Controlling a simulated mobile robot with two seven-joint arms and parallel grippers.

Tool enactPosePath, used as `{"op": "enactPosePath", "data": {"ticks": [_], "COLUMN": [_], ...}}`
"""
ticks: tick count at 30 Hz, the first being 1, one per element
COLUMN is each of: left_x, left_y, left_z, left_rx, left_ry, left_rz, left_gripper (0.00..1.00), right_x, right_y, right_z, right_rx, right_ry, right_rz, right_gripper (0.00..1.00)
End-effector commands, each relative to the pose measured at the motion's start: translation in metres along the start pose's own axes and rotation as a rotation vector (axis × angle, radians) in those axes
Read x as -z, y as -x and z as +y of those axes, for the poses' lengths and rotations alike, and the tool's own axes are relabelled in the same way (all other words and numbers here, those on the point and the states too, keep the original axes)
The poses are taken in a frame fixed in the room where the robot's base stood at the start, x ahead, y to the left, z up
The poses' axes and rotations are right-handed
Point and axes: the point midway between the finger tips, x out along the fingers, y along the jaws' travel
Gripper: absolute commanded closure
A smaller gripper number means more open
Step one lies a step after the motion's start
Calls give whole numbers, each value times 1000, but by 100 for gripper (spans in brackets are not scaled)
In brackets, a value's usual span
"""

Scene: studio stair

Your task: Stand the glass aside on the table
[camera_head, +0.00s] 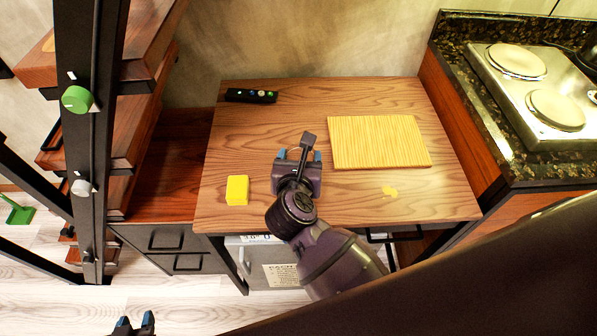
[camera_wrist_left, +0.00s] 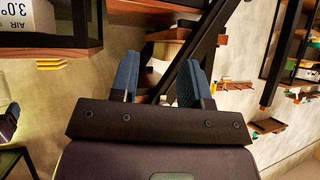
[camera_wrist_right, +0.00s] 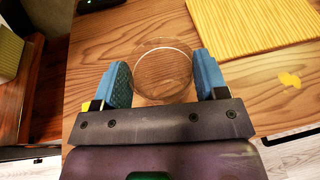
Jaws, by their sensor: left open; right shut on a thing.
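The glass (camera_wrist_right: 163,76) is clear and shows as a round transparent outline between the blue fingers of my right gripper (camera_wrist_right: 160,66) in the right wrist view. The right gripper is shut on it, over the wooden table (camera_head: 440,198). In the head view the right gripper (camera_head: 299,155) is above the middle of the table, and the glass is mostly hidden there. I cannot tell whether the glass touches the table. My left gripper (camera_head: 135,320) is open and empty, low at the bottom left, off the table; its spread fingers also show in the left wrist view (camera_wrist_left: 157,82).
A yellow sponge (camera_head: 237,190) lies left of my right gripper. A ridged cutting board (camera_head: 380,142) is to the right, with a yellow spill (camera_head: 390,191) in front. A black remote (camera_head: 251,96) lies at the back left. A stove (camera_head: 535,90) stands right. The table's front right is mostly clear.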

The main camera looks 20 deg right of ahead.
Motion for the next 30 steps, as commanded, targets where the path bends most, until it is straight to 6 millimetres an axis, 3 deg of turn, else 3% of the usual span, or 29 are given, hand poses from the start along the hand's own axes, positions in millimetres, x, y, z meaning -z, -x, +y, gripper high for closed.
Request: {"op": "enactPosePath", "data": {"ticks": [4,13,21,28,29,30], "left_x": [3,-17,-3,-9,-9,-9], "left_y": [-1,-17,-19,-20,-20,-19], "left_z": [1,5,5,5,5,5], "left_rx": [-1,-9,-12,-13,-13,-12], "left_ry": [-1,-6,-10,-11,-11,-10], "left_rz": [10,-9,13,5,4,3], "left_gripper": [57,57,57,57,57,57], "right_x": [6,41,39,44,45,44], "right_y": [-2,-12,-12,-14,-14,-14], "right_z": [0,0,0,0,0,0], "right_rx": [0,0,-1,0,0,0], "right_ry": [0,4,-1,0,0,0], "right_rz": [0,4,-3,0,1,0], "right_gripper": [78,78,78,78,32,26]}}
